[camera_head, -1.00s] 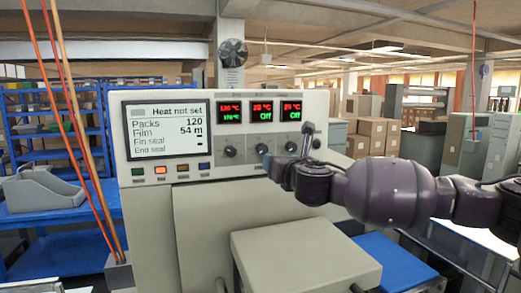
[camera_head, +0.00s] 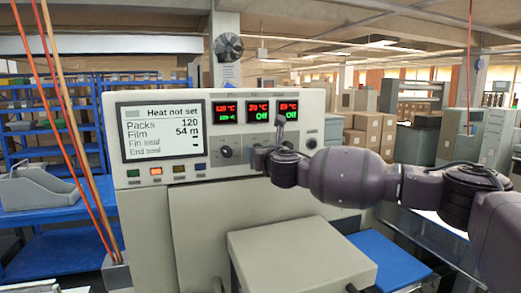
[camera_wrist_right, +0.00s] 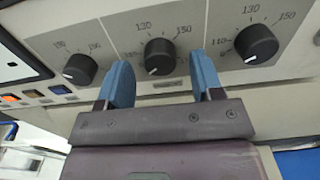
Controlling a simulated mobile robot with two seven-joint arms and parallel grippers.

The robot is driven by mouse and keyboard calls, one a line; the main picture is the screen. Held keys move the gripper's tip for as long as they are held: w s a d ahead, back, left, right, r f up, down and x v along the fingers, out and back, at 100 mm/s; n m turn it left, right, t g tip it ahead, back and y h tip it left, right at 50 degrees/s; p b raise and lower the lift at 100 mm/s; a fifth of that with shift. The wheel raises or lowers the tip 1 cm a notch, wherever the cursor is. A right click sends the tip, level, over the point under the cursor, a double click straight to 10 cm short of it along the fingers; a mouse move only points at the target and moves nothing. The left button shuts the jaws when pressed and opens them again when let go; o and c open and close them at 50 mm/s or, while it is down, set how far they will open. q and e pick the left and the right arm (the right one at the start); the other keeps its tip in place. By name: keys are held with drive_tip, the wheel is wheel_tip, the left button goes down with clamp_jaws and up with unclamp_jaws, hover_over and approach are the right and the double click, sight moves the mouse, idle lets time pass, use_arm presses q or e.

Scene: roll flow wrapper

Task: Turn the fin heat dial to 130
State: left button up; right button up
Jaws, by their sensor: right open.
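Three black dials with printed scales show in the right wrist view: a left dial (camera_wrist_right: 80,69), a middle dial (camera_wrist_right: 159,56) and a right dial (camera_wrist_right: 257,44). The scales show 130 at the top and 150 to its right. The white marks on all three point to the lower left. I cannot read which dial is labelled fin heat. My right gripper (camera_wrist_right: 163,80) is open, its two blue fingers on either side of the middle dial in that view; contact cannot be told. In the head view my right gripper (camera_head: 258,159) hides the middle dial. My left gripper is not in view.
The control panel screen (camera_head: 161,130) reads "Heat not set". Push buttons (camera_head: 156,171) sit under the screen. A machine cover (camera_head: 300,255) juts out below.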

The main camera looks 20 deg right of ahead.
drive_tip(key=shift+w, duration=0.6)
drive_tip(key=c, duration=0.9)
drive_tip(key=shift+m, duration=0.3)
drive_tip(key=m, duration=2)
